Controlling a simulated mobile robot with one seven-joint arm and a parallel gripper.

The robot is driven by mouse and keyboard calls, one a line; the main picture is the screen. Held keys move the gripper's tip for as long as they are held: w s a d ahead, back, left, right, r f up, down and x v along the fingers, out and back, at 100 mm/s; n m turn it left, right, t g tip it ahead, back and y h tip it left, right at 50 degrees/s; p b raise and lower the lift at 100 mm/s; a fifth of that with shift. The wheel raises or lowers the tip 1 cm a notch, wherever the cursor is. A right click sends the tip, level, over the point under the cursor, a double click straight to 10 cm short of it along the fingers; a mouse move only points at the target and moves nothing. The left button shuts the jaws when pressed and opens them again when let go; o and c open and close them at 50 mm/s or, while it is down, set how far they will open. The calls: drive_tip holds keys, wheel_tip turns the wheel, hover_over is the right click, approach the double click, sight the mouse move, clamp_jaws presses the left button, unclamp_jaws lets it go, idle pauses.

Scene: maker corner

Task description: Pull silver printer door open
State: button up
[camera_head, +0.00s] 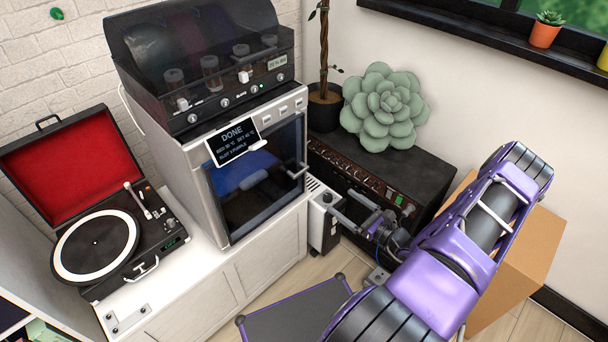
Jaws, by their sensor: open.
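The silver printer (207,170) stands on a white cabinet. Its dark glass door (262,185) looks shut, with a bar handle (298,172) along its right side. My gripper (343,212) is to the right of the door and below the handle's lower end, apart from both in the picture. It is open, and nothing shows between its fingers. The purple arm comes in from the lower right.
A tilted screen (233,142) reading DONE sits at the door's top. A record player (110,245) with a raised red lid stands left. A dark amplifier (425,180) carrying a green succulent (384,108) and a cardboard box (535,250) stand right.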

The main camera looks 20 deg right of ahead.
sight(302, 172)
drive_tip(key=x, duration=1.7)
drive_tip(key=shift+w+b, duration=0.1)
drive_tip(key=shift+b, duration=0.3)
drive_tip(key=shift+c, duration=0.2)
clamp_jaws()
